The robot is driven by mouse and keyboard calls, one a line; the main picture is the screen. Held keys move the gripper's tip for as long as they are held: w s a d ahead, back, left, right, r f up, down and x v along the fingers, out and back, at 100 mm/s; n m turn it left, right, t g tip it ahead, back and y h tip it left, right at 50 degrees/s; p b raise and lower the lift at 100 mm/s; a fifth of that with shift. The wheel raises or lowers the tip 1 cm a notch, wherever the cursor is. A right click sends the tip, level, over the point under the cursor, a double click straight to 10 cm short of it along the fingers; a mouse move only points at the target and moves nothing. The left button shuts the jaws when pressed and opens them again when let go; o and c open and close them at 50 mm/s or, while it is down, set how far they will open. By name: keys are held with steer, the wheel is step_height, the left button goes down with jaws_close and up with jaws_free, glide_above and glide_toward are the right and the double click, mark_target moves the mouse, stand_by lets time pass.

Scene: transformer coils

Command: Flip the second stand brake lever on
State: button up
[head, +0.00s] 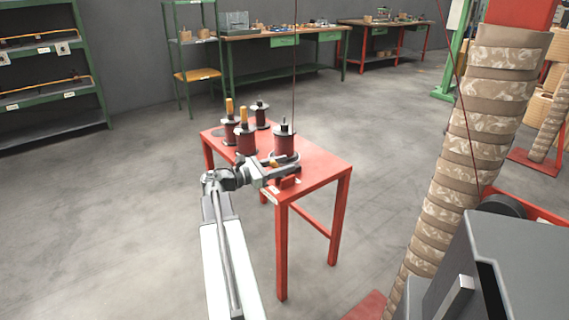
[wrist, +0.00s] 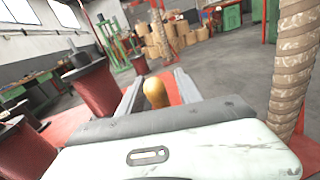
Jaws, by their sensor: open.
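Several dark red coil stands with black flanges stand on a red table (head: 322,172). Two stands at the left have upright orange levers, one at the back (head: 229,106) and one closer (head: 243,117). The nearest right stand (head: 284,143) has a dark post on top. My gripper (head: 281,171) is at the table's front corner, low beside this stand. An orange lever end (head: 272,162) shows by it. In the wrist view this rounded yellow-orange lever (wrist: 155,92) sits between the open fingers, with gaps on both sides. Which stand counts as second is not marked.
A small red block (head: 290,182) is at the table's front edge, close to my gripper. A tall wrapped column (head: 470,140) rises at the right. Workbenches (head: 275,36) and shelves (head: 45,60) line the back. The floor around the table's left is clear.

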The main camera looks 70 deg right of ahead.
steer(key=shift+d, duration=0.1)
jaws_close()
steer(key=shift+s+f, duration=0.1)
stand_by(1.2)
